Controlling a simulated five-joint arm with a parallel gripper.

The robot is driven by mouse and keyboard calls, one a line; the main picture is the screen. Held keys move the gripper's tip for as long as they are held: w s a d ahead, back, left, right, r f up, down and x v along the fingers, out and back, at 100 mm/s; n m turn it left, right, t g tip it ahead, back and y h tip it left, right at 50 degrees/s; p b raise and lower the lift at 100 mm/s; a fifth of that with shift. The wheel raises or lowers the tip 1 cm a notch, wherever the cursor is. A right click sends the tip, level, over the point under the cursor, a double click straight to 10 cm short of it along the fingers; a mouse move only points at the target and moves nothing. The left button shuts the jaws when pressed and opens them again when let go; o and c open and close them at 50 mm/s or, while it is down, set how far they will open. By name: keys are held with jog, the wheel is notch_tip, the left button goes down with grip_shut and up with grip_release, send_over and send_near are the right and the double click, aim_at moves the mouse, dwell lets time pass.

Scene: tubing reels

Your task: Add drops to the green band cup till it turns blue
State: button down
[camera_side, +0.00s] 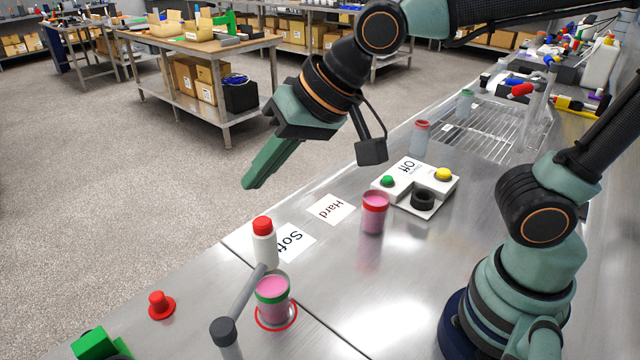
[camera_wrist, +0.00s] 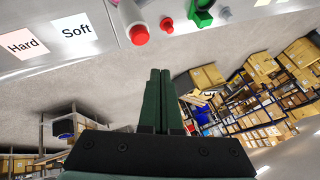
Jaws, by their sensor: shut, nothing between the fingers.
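The green band cup (camera_side: 272,300) holds pink liquid and stands upright within a red ring on the steel bench. A white bottle with a red cap (camera_side: 264,242) is upright just behind it; in the wrist view its red cap (camera_wrist: 139,35) is near the top. A grey bar slants from near the bottle to a dark-capped post (camera_side: 224,335); whether it touches the bottle I cannot tell. My gripper (camera_side: 249,184) is shut and empty, in the air beyond the bench edge, apart from cup and bottle. Its closed fingers (camera_wrist: 160,73) show in the wrist view.
A red band cup (camera_side: 375,213) with pink liquid stands to the right. Behind it is a white panel (camera_side: 414,186) marked "Off", with green and yellow buttons. "Hard" (camera_side: 332,209) and "Soft" (camera_side: 296,243) cards lie flat. A red knob (camera_side: 161,306) and green object (camera_side: 94,345) are front left.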

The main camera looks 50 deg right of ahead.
aim_at(266, 223)
jog(key=shift+f, duration=2)
jog(key=shift+f, duration=0.1)
dwell(0.5)
jog(key=shift+s+a+f, duration=0.1)
jog(key=shift+f, duration=0.2)
jog(key=shift+f, duration=0.5)
dwell(0.7)
jog(key=shift+r, duration=0.95)
jog(key=shift+r, duration=2.5)
dwell(0.4)
